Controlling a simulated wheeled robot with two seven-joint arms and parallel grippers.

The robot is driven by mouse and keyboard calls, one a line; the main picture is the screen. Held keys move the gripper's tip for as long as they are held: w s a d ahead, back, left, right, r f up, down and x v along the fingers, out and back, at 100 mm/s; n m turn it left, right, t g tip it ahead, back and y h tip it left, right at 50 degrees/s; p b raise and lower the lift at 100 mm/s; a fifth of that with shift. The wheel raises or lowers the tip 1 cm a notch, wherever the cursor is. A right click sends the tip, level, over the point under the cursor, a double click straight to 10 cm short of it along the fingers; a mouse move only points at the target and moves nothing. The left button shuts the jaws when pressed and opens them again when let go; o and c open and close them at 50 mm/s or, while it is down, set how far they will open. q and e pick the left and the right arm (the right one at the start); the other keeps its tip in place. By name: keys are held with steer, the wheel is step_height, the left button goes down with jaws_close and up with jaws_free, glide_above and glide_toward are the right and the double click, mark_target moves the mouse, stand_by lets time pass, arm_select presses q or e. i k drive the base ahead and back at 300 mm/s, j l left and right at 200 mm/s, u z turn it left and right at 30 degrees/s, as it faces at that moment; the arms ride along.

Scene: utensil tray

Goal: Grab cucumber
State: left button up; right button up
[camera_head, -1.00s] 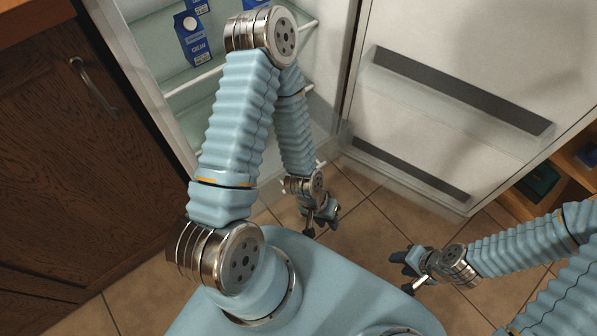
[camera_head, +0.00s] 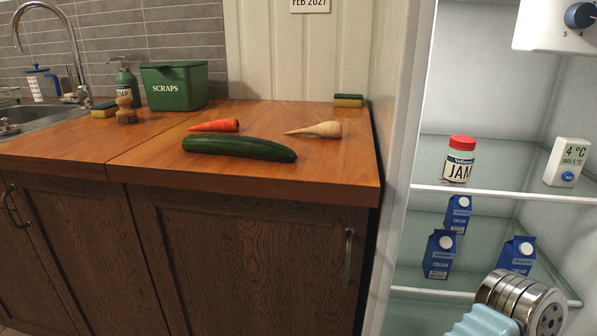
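A dark green cucumber (camera_head: 240,148) lies on its side near the front edge of the wooden counter (camera_head: 330,180). Nothing is touching it from above. A carrot (camera_head: 214,126) lies behind its left part, and a parsnip (camera_head: 314,130) lies behind and to its right. Neither of my grippers is in the head view now. Only a piece of my arm shows at the bottom right, in front of the fridge.
The open fridge (camera_head: 398,150) stands right of the counter, with a jam jar (camera_head: 459,160), several cream cartons (camera_head: 439,254) and a thermometer (camera_head: 567,162). A green scraps bin (camera_head: 174,87), soap bottle (camera_head: 126,78), brush (camera_head: 126,104) and sponges (camera_head: 348,100) stand farther back. The sink (camera_head: 35,118) is left.

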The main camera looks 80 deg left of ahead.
mark_target(226, 144)
steer(key=u, duration=0.4)
steer(key=l+u, duration=0.15)
steer(key=u, duration=0.6)
steer(key=l+u, duration=0.15)
steer(key=u, duration=0.65)
steer(key=j+u, duration=0.1)
steer(key=u, duration=0.25)
steer(key=i+u, duration=0.1)
steer(key=u, duration=0.3)
steer(key=j+u, duration=0.1)
steer(key=u, duration=0.3)
